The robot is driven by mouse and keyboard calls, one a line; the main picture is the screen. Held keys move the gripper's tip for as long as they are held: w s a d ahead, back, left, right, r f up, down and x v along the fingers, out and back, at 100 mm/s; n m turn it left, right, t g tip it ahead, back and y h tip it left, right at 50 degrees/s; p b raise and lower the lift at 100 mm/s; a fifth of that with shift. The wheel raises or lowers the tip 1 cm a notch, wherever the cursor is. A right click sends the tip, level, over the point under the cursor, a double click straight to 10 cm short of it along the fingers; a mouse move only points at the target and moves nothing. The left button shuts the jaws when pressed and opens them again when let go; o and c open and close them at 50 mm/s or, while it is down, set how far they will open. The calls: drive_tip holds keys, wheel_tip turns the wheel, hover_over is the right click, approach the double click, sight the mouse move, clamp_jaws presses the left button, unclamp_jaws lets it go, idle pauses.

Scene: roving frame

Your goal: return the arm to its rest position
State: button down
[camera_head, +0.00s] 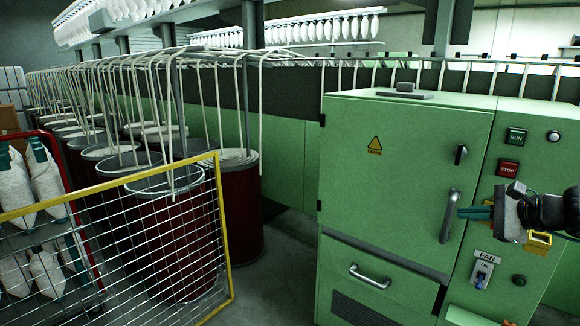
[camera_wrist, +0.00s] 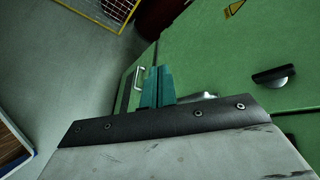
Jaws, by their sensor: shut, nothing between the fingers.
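My gripper (camera_head: 476,213) is at the right of the head view, with its teal fingers pointing left. The fingers are together and nothing is between them. They are in front of the green cabinet (camera_head: 385,210), close to its vertical door handle (camera_head: 450,216). I cannot tell whether they touch it. In the wrist view the shut fingers (camera_wrist: 157,86) stand upright against the green cabinet front (camera_wrist: 215,60). My wrist and forearm cover part of the control panel.
The panel has a RUN button (camera_head: 516,136), a STOP button (camera_head: 508,169) and a FAN switch (camera_head: 481,279). A yellow-edged mesh gate (camera_head: 150,240) stands at the left, before dark red cans (camera_head: 247,200). A lower drawer handle (camera_head: 370,276) sticks out. Grey floor is clear between gate and cabinet.

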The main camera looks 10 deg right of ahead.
drive_tip(key=s+a+f+n+g+y, duration=0.1)
drive_tip(key=s+a+n+g, duration=0.2)
drive_tip(key=a, duration=0.3)
drive_tip(key=s+a+n+g+y, duration=0.1)
drive_tip(key=s+a+n+g, duration=0.15)
drive_tip(key=a, duration=0.35)
drive_tip(key=s+a+r+n+g+h, duration=0.1)
drive_tip(key=s+a+n+g+h, duration=0.4)
drive_tip(key=s+a+n, duration=0.6)
drive_tip(key=s+n+h, duration=0.2)
drive_tip(key=s+n, duration=0.1)
drive_tip(key=s, duration=0.1)
drive_tip(key=shift+s+a+r, duration=0.25)
drive_tip(key=shift+s+a, duration=0.05)
drive_tip(key=shift+a, duration=0.1)
